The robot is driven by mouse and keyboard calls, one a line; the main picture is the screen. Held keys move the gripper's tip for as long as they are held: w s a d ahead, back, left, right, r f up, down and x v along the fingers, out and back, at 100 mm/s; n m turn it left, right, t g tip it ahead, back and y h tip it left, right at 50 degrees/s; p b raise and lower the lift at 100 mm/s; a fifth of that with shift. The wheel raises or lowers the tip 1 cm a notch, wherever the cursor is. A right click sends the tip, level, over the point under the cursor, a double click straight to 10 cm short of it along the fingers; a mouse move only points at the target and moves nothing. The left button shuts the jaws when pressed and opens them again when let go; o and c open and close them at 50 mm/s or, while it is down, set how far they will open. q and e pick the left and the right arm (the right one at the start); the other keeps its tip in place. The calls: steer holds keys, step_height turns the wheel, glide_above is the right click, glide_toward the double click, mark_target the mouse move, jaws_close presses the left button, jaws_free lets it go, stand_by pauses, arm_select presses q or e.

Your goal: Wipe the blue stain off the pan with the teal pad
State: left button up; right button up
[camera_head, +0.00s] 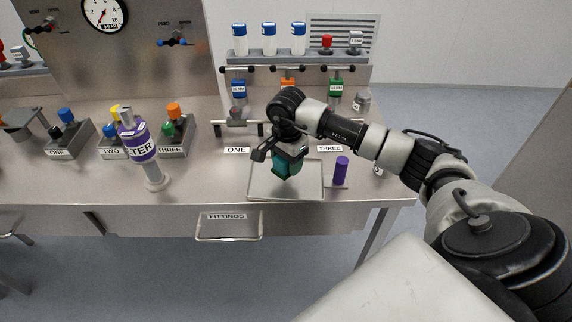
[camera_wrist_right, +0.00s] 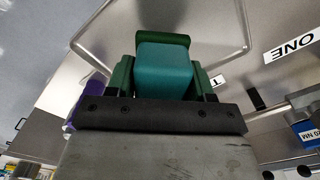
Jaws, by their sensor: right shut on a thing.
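My right gripper (camera_head: 287,157) is above the metal pan, shut on the teal pad (camera_head: 286,165). In the right wrist view the teal pad (camera_wrist_right: 164,70) sits between the green fingers of the right gripper (camera_wrist_right: 165,85). The shallow pan (camera_head: 258,181) lies on the bench near its front edge; its rim (camera_wrist_right: 246,30) also shows in the right wrist view. I cannot tell whether the pad touches the pan. No blue stain is visible; the pad and gripper hide part of the pan. My left gripper is not in view.
A purple cylinder (camera_head: 341,170) stands just right of the pan. A filter post with a purple band (camera_head: 140,146) stands to the left. Behind the pan are a fixture marked ONE (camera_head: 237,131) and a rack with white bottles (camera_head: 269,40). A drawer handle (camera_head: 229,239) hangs below the edge.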

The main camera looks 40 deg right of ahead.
step_height(320, 180, up, 2)
steer(key=shift+p, duration=0.4)
step_height(320, 180, up, 2)
steer(key=shift+d+p, duration=0.1)
steer(key=shift+p, duration=0.45)
steer(key=shift+r, duration=0.1)
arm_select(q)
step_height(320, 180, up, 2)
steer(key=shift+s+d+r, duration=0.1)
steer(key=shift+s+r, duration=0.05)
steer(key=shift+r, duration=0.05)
